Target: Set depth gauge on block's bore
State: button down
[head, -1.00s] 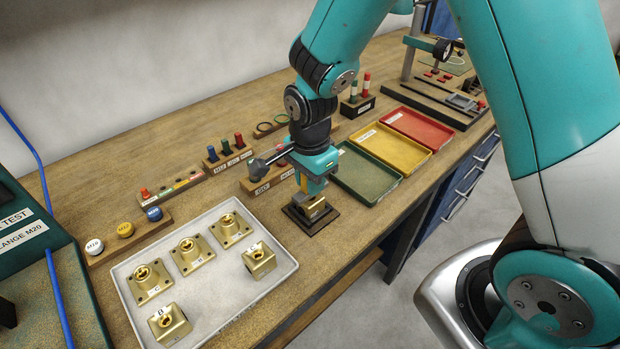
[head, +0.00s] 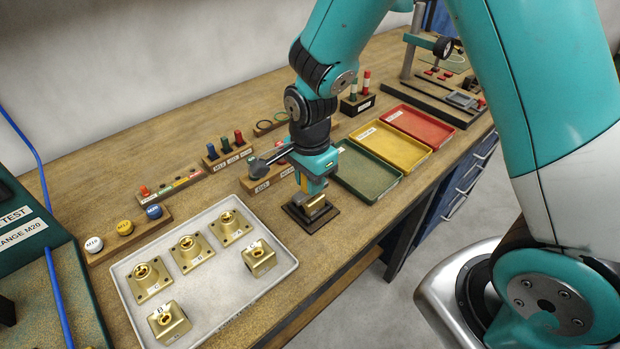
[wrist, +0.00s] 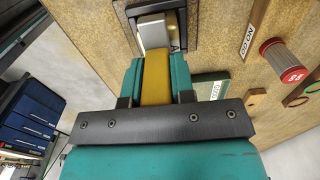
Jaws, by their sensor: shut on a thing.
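My gripper (head: 318,186) points down over a dark square fixture (head: 296,216) near the bench's front edge. My gripper's teal jaws (wrist: 157,78) are shut on an ochre, bar-shaped thing (wrist: 157,72), seemingly the depth gauge. Its far end is at or just above the block. The block's bore and the gauge's tip are hidden, so I cannot tell whether they touch.
A pale tray (head: 222,296) with several brass parts lies left of the fixture. Green (head: 362,184), yellow (head: 397,152) and red (head: 428,130) trays stand to the right. A labelled gauge rack (head: 261,186) is close behind my gripper.

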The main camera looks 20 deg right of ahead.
jog(key=shift+f, duration=0.2)
dwell(0.6)
jog(key=shift+c, duration=2.4)
grip_release()
jog(key=shift+r, duration=0.1)
notch_tip(320, 180, up, 7)
jog(key=p, duration=0.6)
